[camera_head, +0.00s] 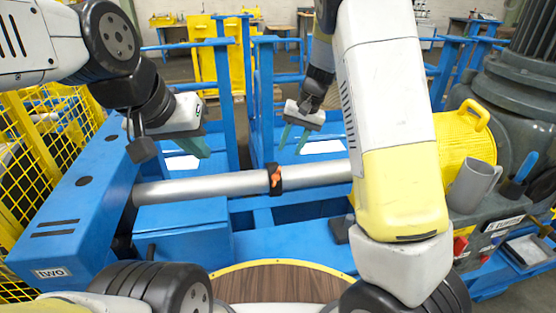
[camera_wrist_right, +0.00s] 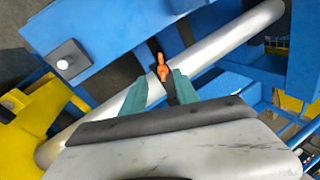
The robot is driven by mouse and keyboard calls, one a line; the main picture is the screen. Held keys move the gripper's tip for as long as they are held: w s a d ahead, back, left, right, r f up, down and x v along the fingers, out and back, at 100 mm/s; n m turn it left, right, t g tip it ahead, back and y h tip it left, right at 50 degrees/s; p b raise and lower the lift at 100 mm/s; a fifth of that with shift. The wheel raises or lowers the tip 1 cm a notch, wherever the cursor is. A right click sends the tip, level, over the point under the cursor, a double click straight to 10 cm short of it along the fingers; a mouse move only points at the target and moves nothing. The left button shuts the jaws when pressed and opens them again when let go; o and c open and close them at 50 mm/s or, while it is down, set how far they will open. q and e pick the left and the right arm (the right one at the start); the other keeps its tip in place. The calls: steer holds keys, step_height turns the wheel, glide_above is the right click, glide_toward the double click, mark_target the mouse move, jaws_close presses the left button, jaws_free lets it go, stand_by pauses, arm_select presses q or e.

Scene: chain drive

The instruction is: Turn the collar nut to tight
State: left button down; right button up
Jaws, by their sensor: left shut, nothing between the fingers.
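The collar nut (camera_head: 275,177) is a small orange piece on a black collar (camera_head: 275,191) around a silver shaft (camera_head: 210,187). It also shows in the right wrist view (camera_wrist_right: 161,67), just beyond and between the fingertips. My right gripper (camera_head: 291,149) is open, its two green fingers pointing down, above and slightly right of the nut in the head view. Its fingers also show in the right wrist view (camera_wrist_right: 160,80), with no visible grip on the nut. My left gripper (camera_head: 205,156) is shut and empty, above the shaft, left of the nut.
A blue block labelled "two" (camera_head: 60,235) holds the shaft's left end. A yellow ribbed housing (camera_head: 462,140) and a grey mug (camera_head: 471,187) stand at right. Blue posts (camera_head: 262,95) rise behind the grippers. Yellow mesh (camera_head: 35,150) borders the left. My right arm hides the shaft's right end.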

steer(key=h, duration=0.1)
glide_toward(277, 176)
steer(key=x, duration=0.7)
steer(key=shift+w+a+f, duration=0.1)
steer(key=shift+a+f, duration=0.05)
steer(key=shift+f, duration=0.15)
jaws_close()
